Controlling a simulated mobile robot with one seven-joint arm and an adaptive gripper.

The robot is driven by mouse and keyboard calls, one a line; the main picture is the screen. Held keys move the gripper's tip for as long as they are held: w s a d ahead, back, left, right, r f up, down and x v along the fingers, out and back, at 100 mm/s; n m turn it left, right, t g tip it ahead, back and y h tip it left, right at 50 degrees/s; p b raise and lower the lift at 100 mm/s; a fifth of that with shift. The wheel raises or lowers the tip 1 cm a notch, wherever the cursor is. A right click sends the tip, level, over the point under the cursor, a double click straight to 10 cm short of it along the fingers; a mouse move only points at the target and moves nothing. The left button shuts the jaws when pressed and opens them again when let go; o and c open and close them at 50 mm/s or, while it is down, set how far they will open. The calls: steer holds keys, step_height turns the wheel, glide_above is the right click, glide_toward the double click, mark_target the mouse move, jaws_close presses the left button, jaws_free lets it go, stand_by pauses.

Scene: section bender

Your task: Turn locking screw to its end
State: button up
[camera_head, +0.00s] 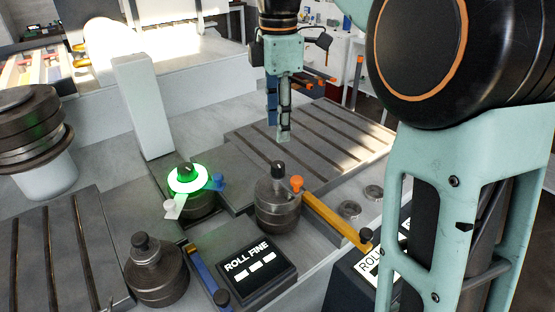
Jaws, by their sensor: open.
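The bender's bed carries several round dark metal rollers. The middle roller (278,205) has an orange knob (297,183) at its upper right side. The back left roller has a bright green glowing ring (187,179) on top and a blue knob (218,181) beside it. No part is marked as the locking screw, so I cannot tell which knob it is. My gripper (279,132) points down, open and empty, above the slotted plate behind the middle roller. It is apart from both knobs.
A yellow bar (337,218) runs right from the middle roller. A front left roller (156,270), a blue bar (206,275) and a "ROLL FINE" panel (252,268) stand in front. A white post (142,105) rises at the back left. The slotted plate (345,140) is largely clear.

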mark_target(278, 164)
step_height(278, 164, down, 10)
steer(key=shift+f+b, duration=0.25)
steer(key=shift+b, duration=0.5)
jaws_close()
